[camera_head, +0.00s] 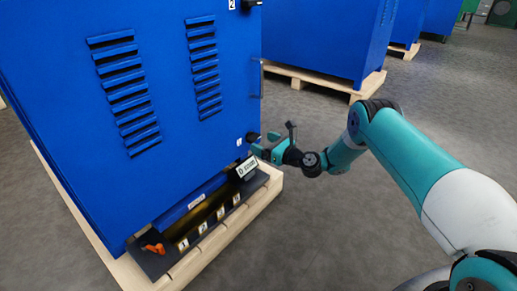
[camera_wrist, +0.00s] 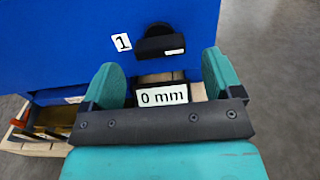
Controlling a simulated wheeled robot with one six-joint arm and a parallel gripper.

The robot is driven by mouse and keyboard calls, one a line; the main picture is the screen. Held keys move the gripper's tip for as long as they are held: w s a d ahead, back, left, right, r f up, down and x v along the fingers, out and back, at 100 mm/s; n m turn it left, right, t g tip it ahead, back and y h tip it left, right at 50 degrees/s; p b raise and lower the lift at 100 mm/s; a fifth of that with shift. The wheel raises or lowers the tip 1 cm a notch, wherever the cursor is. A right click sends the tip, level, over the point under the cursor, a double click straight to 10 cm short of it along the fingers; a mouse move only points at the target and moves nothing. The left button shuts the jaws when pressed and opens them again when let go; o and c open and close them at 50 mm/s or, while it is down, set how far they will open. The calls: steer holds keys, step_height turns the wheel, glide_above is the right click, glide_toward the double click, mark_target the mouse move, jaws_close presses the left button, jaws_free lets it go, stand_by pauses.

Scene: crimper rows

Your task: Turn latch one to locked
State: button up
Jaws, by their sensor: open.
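Latch one is a black latch (camera_wrist: 162,40) on the blue cabinet's front, beside a white label "1" (camera_wrist: 121,43). In the wrist view its wide black body lies about level, under a rounded hub, with a small unreadable white tag at its right. In the head view latch one (camera_head: 252,137) shows at the lower right edge of the cabinet, partly hidden by my gripper. My gripper (camera_head: 264,147) is open and empty, close in front of the latch. In the wrist view its teal fingers (camera_wrist: 163,72) stand apart, below and to either side of the latch, with no clear contact.
The blue cabinet (camera_head: 160,100) stands on a wooden pallet (camera_head: 235,222). A second black latch (camera_head: 251,4) is higher up by label "2". A "0 mm" sign (camera_head: 247,167) sits below latch one. An orange object (camera_head: 153,248) lies at the lower left.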

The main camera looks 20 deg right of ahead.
mark_target(256, 139)
steer(key=shift+b+x, duration=0.5)
steer(key=shift+x, duration=1.1)
steer(key=shift+c, duration=0.4)
steer(key=c, duration=0.8)
steer(key=shift+c, duration=0.2)
